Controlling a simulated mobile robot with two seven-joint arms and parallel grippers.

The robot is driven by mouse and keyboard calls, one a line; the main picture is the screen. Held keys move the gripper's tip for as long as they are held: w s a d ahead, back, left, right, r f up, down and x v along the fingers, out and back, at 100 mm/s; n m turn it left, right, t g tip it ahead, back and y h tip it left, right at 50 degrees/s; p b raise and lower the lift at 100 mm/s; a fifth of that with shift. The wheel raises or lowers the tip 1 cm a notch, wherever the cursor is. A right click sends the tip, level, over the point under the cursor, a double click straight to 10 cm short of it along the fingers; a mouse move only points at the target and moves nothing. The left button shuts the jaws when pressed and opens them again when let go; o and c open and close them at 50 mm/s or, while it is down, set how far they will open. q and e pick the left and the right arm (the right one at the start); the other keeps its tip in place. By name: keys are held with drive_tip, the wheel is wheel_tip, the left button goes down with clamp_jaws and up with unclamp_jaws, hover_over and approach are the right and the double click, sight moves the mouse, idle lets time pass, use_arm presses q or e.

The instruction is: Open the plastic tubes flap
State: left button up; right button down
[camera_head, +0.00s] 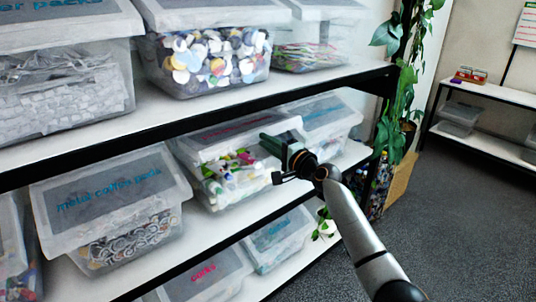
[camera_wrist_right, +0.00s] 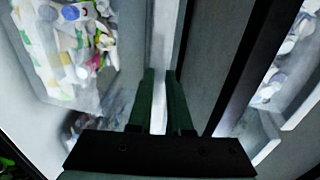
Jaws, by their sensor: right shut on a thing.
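The plastic tubes box (camera_head: 216,191) is a clear bin on the middle shelf, holding white, green and pink pieces. Its grey lid flap (camera_head: 235,132) bears reddish lettering too small to read surely. My right gripper (camera_head: 270,146) is at the right front side of this box, by the flap's edge. In the right wrist view its dark green fingers (camera_wrist_right: 160,85) are closed on a thin pale edge, which appears to be the flap (camera_wrist_right: 133,40). The fingers hide part of that edge. The bin's contents (camera_wrist_right: 75,40) show on the left there. My left gripper is not in view.
A metal coffee pads bin (camera_head: 112,210) stands to the left, and another lidded bin (camera_head: 322,118) close on the right. The upper shelf edge (camera_head: 200,125) runs just above. A plant (camera_head: 385,120) is at the shelf's right end; open floor (camera_head: 460,215) lies beyond.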

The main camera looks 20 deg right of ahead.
drive_tip(key=shift+w+a+r+p, duration=0.15)
drive_tip(key=shift+r+p, duration=0.25)
drive_tip(key=shift+r, duration=0.4)
drive_tip(key=shift+w+d+r+p, duration=0.1)
drive_tip(key=shift+w+r+p, duration=0.1)
drive_tip(key=shift+r+p, duration=0.4)
drive_tip(key=shift+w+a+r+p, duration=0.1)
drive_tip(key=shift+w+r+p, duration=0.1)
drive_tip(key=shift+r, duration=0.75)
drive_tip(key=c, duration=1)
unclamp_jaws()
drive_tip(key=shift+f, duration=0.1)
drive_tip(key=v, duration=1.2)
drive_tip(key=shift+s, duration=0.2)
drive_tip(key=shift+c, duration=0.2)
